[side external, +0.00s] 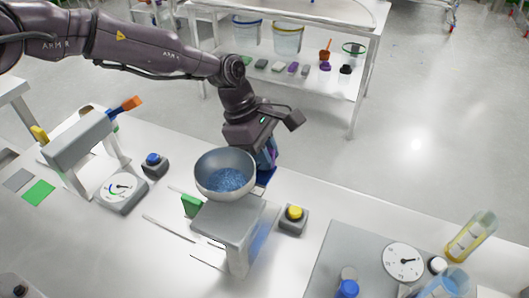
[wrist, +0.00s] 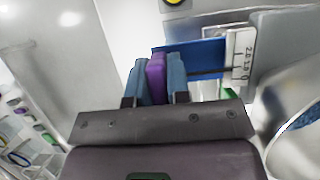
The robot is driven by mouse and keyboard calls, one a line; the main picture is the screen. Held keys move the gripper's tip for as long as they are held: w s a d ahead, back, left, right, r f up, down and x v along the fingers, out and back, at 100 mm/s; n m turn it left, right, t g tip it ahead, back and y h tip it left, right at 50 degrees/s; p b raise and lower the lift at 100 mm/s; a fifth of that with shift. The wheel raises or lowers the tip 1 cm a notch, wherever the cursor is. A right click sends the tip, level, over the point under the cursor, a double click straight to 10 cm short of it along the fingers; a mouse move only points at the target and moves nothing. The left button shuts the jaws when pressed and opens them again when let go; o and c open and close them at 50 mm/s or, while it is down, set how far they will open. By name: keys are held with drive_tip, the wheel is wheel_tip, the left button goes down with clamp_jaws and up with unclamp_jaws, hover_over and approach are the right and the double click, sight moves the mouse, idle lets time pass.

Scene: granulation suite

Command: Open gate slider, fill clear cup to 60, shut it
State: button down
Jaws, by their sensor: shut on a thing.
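My gripper (side external: 266,160) is behind the metal hopper bowl (side external: 212,170), which holds blue granules (side external: 228,180). In the wrist view my gripper (wrist: 156,80) has its two blue fingers closed on an upright purple handle (wrist: 156,75). A flat blue slider plate (wrist: 205,60) lies by the handle, beside a white numbered scale (wrist: 240,55). The slider's blue edge also shows in the side view (side external: 265,177). A bluish translucent shape (side external: 262,232) shows beside the grey stand (side external: 225,222); I cannot tell whether it is the clear cup. The slider's opening is hidden.
A yellow button box (side external: 293,218) stands right of the stand, a blue one (side external: 154,163) to its left. Dial gauges (side external: 122,188) and (side external: 403,262) are on either side.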

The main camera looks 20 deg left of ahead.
drive_tip(key=shift+a+r, duration=0.1)
drive_tip(key=shift+a, duration=0.65)
drive_tip(key=c, duration=1.1)
unclamp_jaws()
drive_tip(key=shift+r, duration=3.45)
